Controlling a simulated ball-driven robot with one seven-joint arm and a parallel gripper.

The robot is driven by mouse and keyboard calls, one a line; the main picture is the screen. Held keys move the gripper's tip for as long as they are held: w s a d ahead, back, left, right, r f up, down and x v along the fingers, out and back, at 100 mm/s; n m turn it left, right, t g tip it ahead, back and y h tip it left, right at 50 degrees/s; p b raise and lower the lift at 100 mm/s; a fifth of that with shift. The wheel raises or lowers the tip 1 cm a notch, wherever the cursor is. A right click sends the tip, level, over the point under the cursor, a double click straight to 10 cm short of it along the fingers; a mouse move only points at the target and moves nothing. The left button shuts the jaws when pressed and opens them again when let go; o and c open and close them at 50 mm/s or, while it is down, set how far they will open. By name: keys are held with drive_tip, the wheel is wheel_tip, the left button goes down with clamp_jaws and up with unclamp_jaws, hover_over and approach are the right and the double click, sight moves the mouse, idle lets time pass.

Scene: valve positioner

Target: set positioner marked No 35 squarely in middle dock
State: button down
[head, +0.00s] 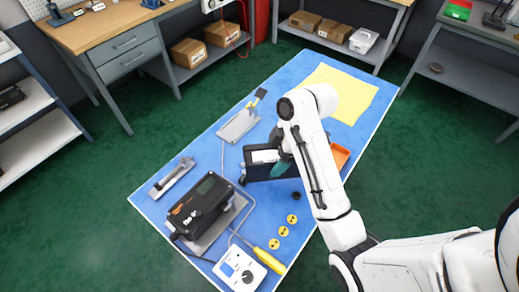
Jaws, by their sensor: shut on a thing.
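My gripper (277,160) is at the middle of the blue mat, partly hidden by my own arm. It is shut on a dark boxy thing (257,172), which looks like a positioner; its marking cannot be read. Another black positioner (199,204) with a small display sits on a grey plate at the mat's lower left, with cables beside it. A bare grey plate (238,125) lies farther back, left of my gripper. A narrow grey piece with a fitting (172,177) lies at the left edge. I cannot tell which of these is the middle dock.
The blue mat (300,70) carries a yellow sheet (343,92), an orange tray (339,156), several yellow discs (283,231), a yellow-handled screwdriver (269,261) and a white dial box (240,270). A workbench (110,25) stands behind left. Green floor surrounds the mat.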

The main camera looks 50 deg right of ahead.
drive_tip(key=shift+s+d+f, duration=0.4)
drive_tip(key=shift+s+f, duration=0.15)
drive_tip(key=shift+f, duration=0.2)
drive_tip(key=shift+s+d+f, duration=0.4)
drive_tip(key=shift+s+f, duration=0.1)
drive_tip(key=shift+f, duration=0.2)
drive_tip(key=shift+s+d+f+p, duration=0.15)
drive_tip(key=shift+f+p, duration=0.5)
drive_tip(key=shift+f, duration=1.1)
drive_tip(key=shift+f, duration=0.15)
unclamp_jaws()
